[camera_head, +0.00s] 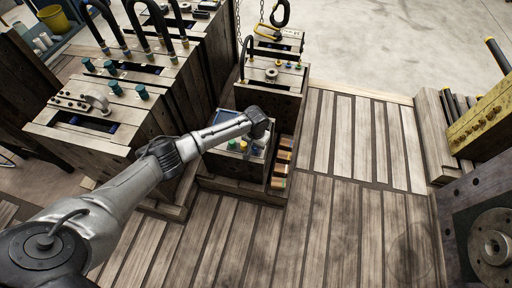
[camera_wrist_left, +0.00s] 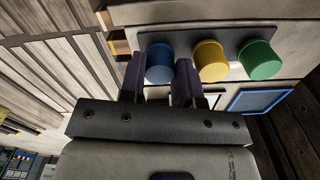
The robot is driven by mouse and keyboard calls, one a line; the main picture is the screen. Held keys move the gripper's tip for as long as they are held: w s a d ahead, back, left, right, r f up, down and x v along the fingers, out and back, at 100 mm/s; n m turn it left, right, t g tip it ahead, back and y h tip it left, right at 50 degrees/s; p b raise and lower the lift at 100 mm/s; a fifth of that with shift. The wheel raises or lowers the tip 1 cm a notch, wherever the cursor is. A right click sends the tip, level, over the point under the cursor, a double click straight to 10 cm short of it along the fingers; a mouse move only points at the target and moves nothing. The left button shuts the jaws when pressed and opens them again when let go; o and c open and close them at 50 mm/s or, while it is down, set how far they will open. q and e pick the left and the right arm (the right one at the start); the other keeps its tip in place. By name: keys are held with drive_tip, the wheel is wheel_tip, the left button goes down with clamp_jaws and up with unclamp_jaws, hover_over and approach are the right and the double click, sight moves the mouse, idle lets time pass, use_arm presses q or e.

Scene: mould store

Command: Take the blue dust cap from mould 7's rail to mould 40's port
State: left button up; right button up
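In the left wrist view the blue dust cap (camera_wrist_left: 160,64) stands at the left end of a dark rail (camera_wrist_left: 234,40), beside a yellow cap (camera_wrist_left: 210,61) and a green cap (camera_wrist_left: 258,60). My left gripper (camera_wrist_left: 160,72) has one finger against each side of the blue cap, with no clear gap, and the cap is still at the rail. In the head view my left gripper (camera_head: 260,126) is over the low front mould box (camera_head: 228,171) and hides the blue cap. My right gripper is not in view. I cannot read any mould numbers.
Behind stands a taller wooden box (camera_head: 266,98) with a round fitting (camera_head: 271,74), small caps and a black hose loop. A large box with teal caps (camera_head: 142,92) is at left. Chains hang at the back. Slatted floor (camera_head: 335,215) at right is clear.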

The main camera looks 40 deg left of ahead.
use_arm(q)
drive_tip(key=shift+c, duration=1.1)
drive_tip(key=shift+r+p, duration=0.55)
wheel_tip(320, 180, up, 4)
drive_tip(key=p, duration=0.3)
drive_tip(key=shift+f, duration=0.25)
drive_tip(key=w+d+r+p, duration=0.3)
drive_tip(key=d+r+p, duration=0.3)
drive_tip(key=d, duration=0.5)
drive_tip(key=shift+d+r, duration=0.15)
drive_tip(key=shift+r, duration=0.05)
